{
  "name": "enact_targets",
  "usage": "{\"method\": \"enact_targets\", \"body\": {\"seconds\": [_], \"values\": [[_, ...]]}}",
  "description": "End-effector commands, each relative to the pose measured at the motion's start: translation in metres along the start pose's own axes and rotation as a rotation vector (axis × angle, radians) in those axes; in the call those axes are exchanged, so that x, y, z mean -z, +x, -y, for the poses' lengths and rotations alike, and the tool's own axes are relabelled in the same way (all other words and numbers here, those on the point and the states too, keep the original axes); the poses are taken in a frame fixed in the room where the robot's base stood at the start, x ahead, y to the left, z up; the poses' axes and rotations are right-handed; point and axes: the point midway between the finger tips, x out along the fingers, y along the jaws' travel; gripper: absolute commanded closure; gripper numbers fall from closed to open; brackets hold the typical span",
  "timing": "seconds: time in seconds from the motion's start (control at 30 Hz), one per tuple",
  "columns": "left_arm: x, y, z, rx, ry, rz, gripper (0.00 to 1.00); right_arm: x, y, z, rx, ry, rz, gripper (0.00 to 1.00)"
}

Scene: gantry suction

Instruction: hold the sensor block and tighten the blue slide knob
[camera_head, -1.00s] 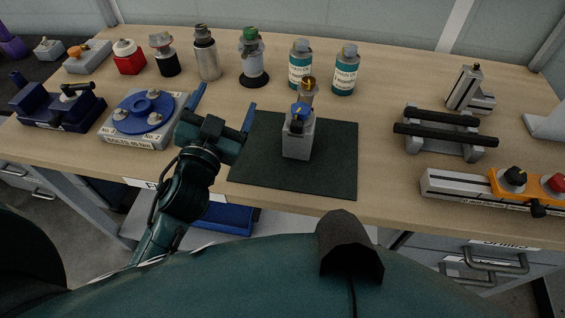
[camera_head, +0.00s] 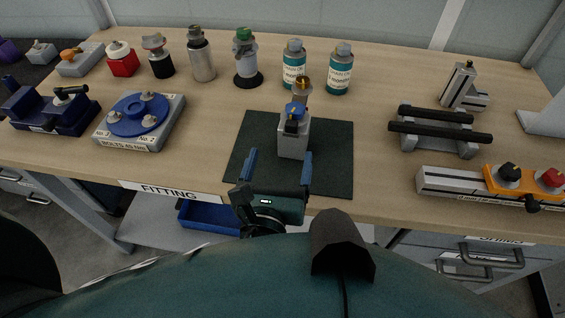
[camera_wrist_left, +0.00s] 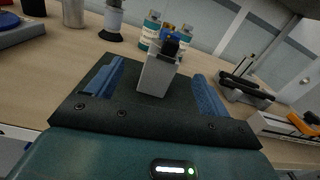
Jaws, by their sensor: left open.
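The sensor block (camera_head: 293,139) is a small grey upright block on a dark mat (camera_head: 334,166). The blue slide knob (camera_head: 295,110) is near its top, with a black part below it and a brass-coloured piece (camera_head: 303,84) behind. My left gripper (camera_head: 279,167) is open, with blue fingers spread apart, in front of the block and not touching it. In the left wrist view, the block (camera_wrist_left: 157,76) stands between and beyond the two fingers, and the blue knob (camera_wrist_left: 174,38) is partly hidden behind the black part. My right gripper is not in view.
Two teal-labelled bottles (camera_head: 340,70) stand behind the mat. A blue disc fixture (camera_head: 138,116) is at left. A rack with black bars (camera_head: 438,132) and a rail with an orange carriage (camera_head: 515,180) are at right. The mat around the block is clear.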

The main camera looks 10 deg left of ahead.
Motion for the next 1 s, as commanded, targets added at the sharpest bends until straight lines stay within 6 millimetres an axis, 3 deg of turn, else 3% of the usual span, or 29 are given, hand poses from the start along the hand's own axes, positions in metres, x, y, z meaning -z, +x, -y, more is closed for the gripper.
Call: {"method": "enact_targets", "body": {"seconds": [0.27, 0.7, 1.0], "values": [[-0.002, 0.004, 0.008, 0.026, 0.120, 0.000, 0.20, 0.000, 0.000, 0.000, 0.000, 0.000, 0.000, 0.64], [-0.002, 0.082, 0.010, 0.026, 0.118, 0.000, 0.20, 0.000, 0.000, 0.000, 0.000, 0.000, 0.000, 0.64], [-0.001, 0.113, 0.011, 0.026, 0.116, -0.001, 0.20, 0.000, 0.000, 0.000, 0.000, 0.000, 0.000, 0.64]]}}
